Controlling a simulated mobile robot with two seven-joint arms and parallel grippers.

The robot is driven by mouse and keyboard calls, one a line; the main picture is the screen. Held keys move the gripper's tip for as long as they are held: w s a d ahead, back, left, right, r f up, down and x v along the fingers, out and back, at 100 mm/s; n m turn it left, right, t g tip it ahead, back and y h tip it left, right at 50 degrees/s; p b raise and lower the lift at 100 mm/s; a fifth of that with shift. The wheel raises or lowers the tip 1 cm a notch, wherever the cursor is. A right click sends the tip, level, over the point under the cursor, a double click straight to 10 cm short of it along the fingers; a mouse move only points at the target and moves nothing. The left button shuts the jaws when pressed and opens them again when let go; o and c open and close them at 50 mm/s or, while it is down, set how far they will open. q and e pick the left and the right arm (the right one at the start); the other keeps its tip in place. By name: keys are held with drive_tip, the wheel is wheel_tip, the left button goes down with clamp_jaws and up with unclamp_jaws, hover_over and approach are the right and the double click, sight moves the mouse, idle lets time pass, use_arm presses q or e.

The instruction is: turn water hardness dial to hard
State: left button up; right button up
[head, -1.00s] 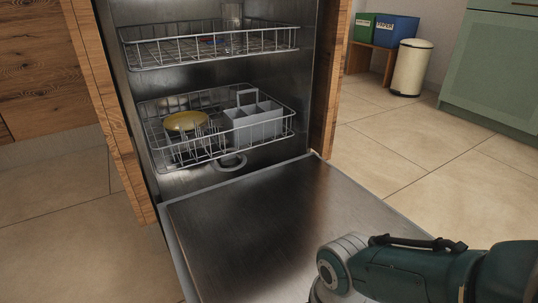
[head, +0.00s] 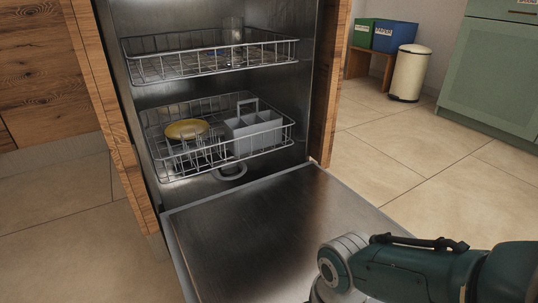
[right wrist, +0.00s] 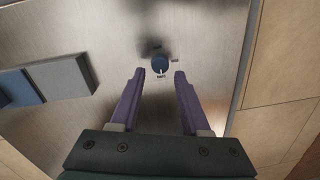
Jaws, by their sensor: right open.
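The water hardness dial (right wrist: 160,65) is a small round blue knob on a brushed metal panel in the right wrist view. A pale mark shows at its lower edge. Small labels lie around it, too small to read surely. My right gripper (right wrist: 159,73) has two purple fingers spread apart, with the dial between or just beyond their tips. Contact cannot be told. In the head view the open dishwasher door (head: 260,225) lies folded down. My right arm reaches over its near right corner, and the gripper is out of frame. My left gripper is not in view.
A blue and grey block (right wrist: 45,85) sits on the panel left of the dial. The lower rack (head: 180,172) holds a yellow bowl (head: 186,129) and a grey cutlery basket (head: 253,137). The upper rack (head: 210,65) is above. Tiled floor to the right is clear.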

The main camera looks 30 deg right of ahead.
use_arm(q)
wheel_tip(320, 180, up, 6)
drive_tip(key=p, duration=0.4)
use_arm(e)
wheel_tip(320, 180, up, 6)
drive_tip(key=shift+w+d+r, duration=0.15)
drive_tip(key=shift+d, duration=0.1)
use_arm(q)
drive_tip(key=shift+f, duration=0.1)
